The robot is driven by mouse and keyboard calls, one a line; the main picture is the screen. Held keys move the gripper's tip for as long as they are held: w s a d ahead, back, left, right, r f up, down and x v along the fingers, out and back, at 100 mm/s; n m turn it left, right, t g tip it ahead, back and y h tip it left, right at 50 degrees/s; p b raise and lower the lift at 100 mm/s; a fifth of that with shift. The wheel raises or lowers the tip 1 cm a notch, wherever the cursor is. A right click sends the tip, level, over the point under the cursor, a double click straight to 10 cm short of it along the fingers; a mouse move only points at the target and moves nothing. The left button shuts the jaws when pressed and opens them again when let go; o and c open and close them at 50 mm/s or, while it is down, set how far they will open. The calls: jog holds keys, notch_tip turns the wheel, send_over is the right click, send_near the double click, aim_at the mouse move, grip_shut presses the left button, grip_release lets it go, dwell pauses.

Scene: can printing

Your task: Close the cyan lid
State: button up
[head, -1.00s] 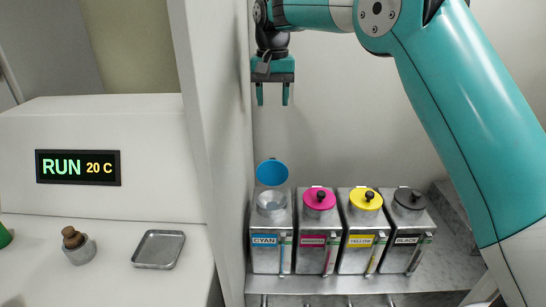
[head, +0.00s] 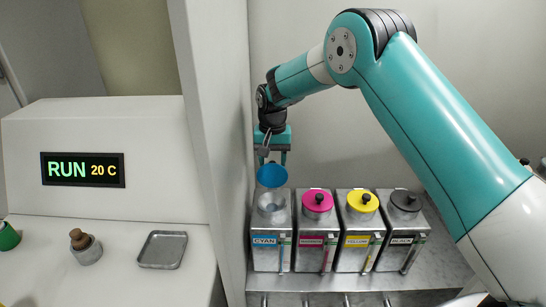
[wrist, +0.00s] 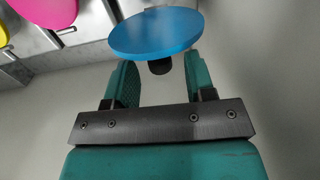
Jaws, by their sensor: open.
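The cyan lid (head: 271,176) stands tilted up behind the open mouth of the cyan tank (head: 264,258), its blue face toward the head camera. In the wrist view the blue lid (wrist: 156,32) lies just beyond my fingertips, with its dark knob (wrist: 160,66) pointing toward the space between the fingers. My gripper (head: 270,160) hangs directly behind and above the raised lid, fingers down and partly hidden by it. In the wrist view my gripper (wrist: 157,72) is open, with a finger on each side of the knob and nothing visibly held.
To the right stand the magenta (head: 317,203), yellow (head: 363,203) and black (head: 405,201) tanks with lids shut. A white partition wall (head: 218,150) rises close on the left. A metal tray (head: 162,250) and a small corked pot (head: 86,247) lie beyond it.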

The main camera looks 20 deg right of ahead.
jog(key=shift+f, duration=0.5)
jog(key=shift+c, duration=0.3)
grip_shut()
jog(key=shift+a, duration=0.1)
jog(key=shift+s, duration=0.1)
